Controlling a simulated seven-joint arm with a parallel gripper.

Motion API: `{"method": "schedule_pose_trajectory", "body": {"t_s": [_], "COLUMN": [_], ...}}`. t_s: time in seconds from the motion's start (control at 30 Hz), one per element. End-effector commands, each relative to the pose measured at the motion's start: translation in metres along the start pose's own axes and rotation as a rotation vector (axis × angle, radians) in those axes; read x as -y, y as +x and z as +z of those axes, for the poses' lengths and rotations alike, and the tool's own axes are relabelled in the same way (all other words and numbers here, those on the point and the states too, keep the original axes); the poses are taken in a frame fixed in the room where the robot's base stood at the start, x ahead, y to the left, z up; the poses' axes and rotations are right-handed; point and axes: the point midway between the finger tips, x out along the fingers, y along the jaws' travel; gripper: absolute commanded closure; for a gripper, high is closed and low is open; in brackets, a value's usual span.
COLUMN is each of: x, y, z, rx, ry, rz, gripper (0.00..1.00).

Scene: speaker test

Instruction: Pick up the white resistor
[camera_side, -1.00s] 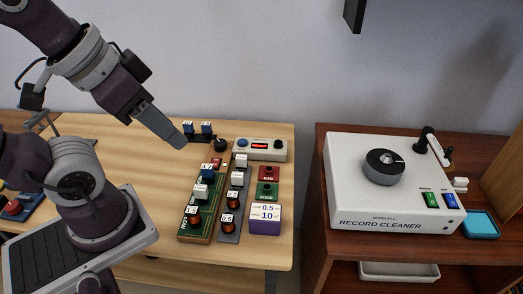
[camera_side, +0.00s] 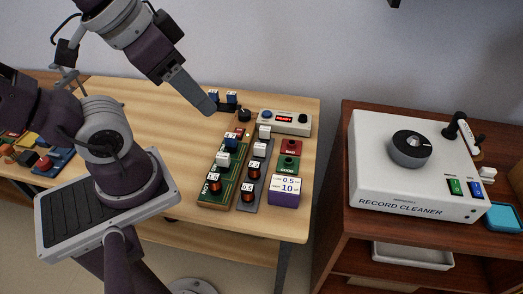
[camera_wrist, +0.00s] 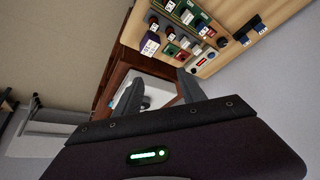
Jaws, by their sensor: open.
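Several white blocks that look like resistors show in the side view. One (camera_side: 223,159) sits on the green board (camera_side: 217,201). Two more, an upper one (camera_side: 264,131) and a lower one (camera_side: 260,149), stand on the grey strip (camera_side: 244,207) beside it. I cannot tell which one the task means. My gripper (camera_side: 209,107) is in the air, behind and left of these parts, touching nothing visible. In the wrist view my gripper (camera_wrist: 160,92) has its two fingers apart with nothing held between them. The boards are small at the top of that view.
A meter box with a red display (camera_side: 285,122) stands behind the strip. Red (camera_side: 290,147) and green (camera_side: 288,165) bins and a purple box (camera_side: 284,191) stand to its right. Blue parts stand at the back. A record cleaner (camera_side: 415,180) is on a separate cabinet.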

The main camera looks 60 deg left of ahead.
Motion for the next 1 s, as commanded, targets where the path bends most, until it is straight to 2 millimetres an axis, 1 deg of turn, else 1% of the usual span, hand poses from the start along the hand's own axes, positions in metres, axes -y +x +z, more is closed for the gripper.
{"method": "schedule_pose_trajectory", "body": {"t_s": [0.23,0.3,0.37,0.4,0.47,0.5,0.57,0.6,0.67,0.7,0.8,0.9,1.0], "x": [0.001,0.006,0.014,0.021,0.034,0.042,0.056,0.064,0.076,0.082,0.091,0.095,0.096], "y": [0.002,0.009,0.024,0.038,0.065,0.085,0.120,0.145,0.184,0.209,0.260,0.291,0.305], "z": [-0.002,-0.012,-0.026,-0.038,-0.056,-0.065,-0.076,-0.080,-0.080,-0.078,-0.066,-0.055,-0.049], "rx": [0.006,0.035,0.083,0.123,0.190,0.234,0.298,0.339,0.389,0.415,0.453,0.464,0.466], "ry": [0.007,0.038,0.095,0.145,0.236,0.298,0.393,0.455,0.542,0.593,0.690,0.745,0.769], "rz": [-0.005,-0.029,-0.059,-0.078,-0.095,-0.097,-0.082,-0.061,-0.017,0.019,0.106,0.166,0.193], "gripper": [0.53,0.53,0.53,0.53,0.53,0.53,0.53,0.53,0.53,0.53,0.53,0.53,0.53]}}
